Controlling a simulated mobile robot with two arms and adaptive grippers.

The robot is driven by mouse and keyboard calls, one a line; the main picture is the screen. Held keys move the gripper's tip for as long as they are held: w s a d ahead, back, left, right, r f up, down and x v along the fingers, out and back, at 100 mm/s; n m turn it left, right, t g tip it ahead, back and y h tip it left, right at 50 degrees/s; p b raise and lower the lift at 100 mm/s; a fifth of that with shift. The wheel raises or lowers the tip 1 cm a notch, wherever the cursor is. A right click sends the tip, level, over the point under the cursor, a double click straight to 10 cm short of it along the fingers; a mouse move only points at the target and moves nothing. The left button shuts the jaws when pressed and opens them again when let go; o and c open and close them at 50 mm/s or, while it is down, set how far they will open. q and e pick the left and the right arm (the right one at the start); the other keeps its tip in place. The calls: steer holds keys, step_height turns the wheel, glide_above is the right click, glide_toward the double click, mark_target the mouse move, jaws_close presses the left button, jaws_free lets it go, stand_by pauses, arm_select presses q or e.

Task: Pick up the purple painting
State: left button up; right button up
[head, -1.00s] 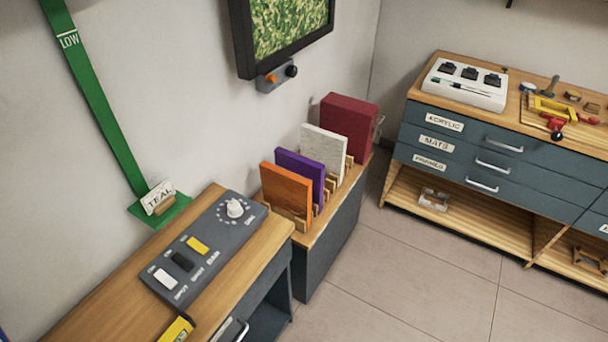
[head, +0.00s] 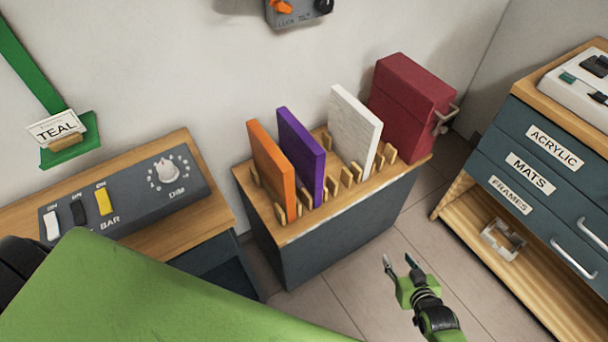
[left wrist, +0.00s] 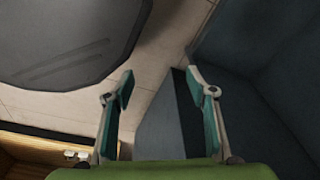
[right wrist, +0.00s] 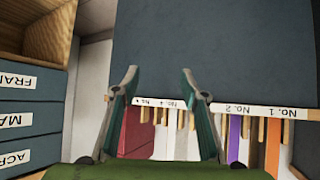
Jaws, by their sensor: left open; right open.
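The purple painting (head: 302,155) is a thin upright panel in a wooden slotted rack, between an orange panel (head: 270,165) and a white panel (head: 355,130). It also shows, partly, in the right wrist view (right wrist: 234,138). My right gripper (head: 400,266) is open and empty, in front of the rack cabinet and to the right of the painting, apart from it. In the right wrist view its fingers (right wrist: 158,85) point at the dark cabinet front. My left gripper (left wrist: 160,85) is open and empty above the floor near a dark cabinet side; the head view does not show it.
A red box (head: 412,105) stands at the rack's right end. Wooden pegs (head: 350,178) leave empty slots near the white panel. A switch panel (head: 125,200) lies on the bench at left. A drawer cabinet (head: 530,150) stands at right, with open floor between.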

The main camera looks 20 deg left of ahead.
steer(key=w+a+r+n+t+y+b, duration=0.1)
steer(key=w+a+r+y+b, duration=0.15)
steer(key=w+a, duration=0.2)
arm_select(q)
steer(key=w+d+f+b, duration=0.1)
steer(key=w+f+b, duration=0.1)
steer(key=w+b, duration=0.4)
arm_select(e)
steer(key=n+y+b, duration=0.5)
steer(key=y, duration=0.3)
glide_toward(314, 166)
step_height(314, 166, down, 3)
steer(key=d, duration=0.2)
steer(key=shift+h, duration=0.25)
steer(key=x, duration=0.7)
steer(key=shift+w+a, duration=0.1)
steer(key=shift+a, duration=0.1)
steer(key=shift+b+x, duration=0.75)
steer(key=shift+x, duration=2.45)
arm_select(q)
step_height(314, 166, up, 9)
steer(key=w+t, duration=0.1)
steer(key=w, duration=0.1)
steer(key=shift+w+r, duration=0.15)
steer(key=shift+w, duration=0.15)
arm_select(e)
steer(key=shift+d+r, duration=0.1)
jaws_close()
